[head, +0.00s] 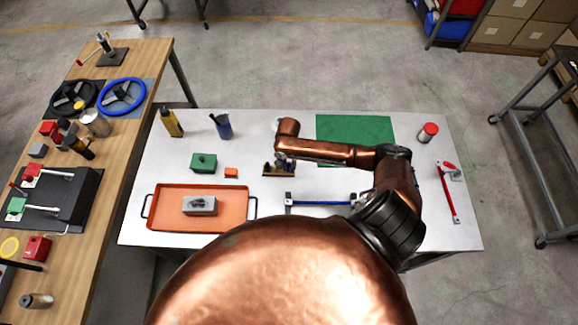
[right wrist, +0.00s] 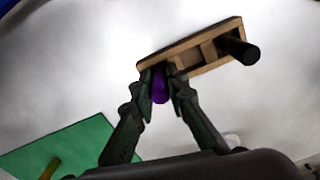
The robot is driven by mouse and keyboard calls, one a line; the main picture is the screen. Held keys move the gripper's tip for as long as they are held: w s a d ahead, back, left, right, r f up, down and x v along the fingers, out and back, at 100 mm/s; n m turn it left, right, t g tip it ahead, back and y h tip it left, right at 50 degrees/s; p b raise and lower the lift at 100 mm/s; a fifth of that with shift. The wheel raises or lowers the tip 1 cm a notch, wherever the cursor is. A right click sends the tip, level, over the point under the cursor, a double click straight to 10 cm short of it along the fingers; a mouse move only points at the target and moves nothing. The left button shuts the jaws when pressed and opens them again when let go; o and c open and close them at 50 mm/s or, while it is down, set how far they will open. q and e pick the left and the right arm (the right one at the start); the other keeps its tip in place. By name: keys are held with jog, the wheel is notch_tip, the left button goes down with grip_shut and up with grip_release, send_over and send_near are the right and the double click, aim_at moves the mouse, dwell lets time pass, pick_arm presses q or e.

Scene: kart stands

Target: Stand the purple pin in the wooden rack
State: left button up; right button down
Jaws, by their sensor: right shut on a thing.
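The wooden rack (head: 283,175) stands on the white table, just below my right gripper (head: 281,160). In the right wrist view the rack (right wrist: 205,57) lies at a tilt at upper right, with a dark pin (right wrist: 240,48) sticking out of its far end. The purple pin (right wrist: 160,86) is between the fingertips of my right gripper (right wrist: 159,78), which is shut on it. The pin is at the near end of the rack. Whether its lower end is inside a hole is hidden. My left gripper is not in view.
A green mat (head: 345,127) lies behind my right arm. An orange tray (head: 165,216) with a grey block, a green box (head: 203,163) and a small orange block (head: 231,172) are left of the rack. A blue-barred tool (head: 322,203) lies in front.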

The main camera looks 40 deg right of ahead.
aim_at(289, 164)
jog(key=shift+f, duration=0.1)
jog(key=c, duration=1.9)
grip_release()
notch_tip(289, 164, up, 12)
jog(key=shift+r, duration=0.15)
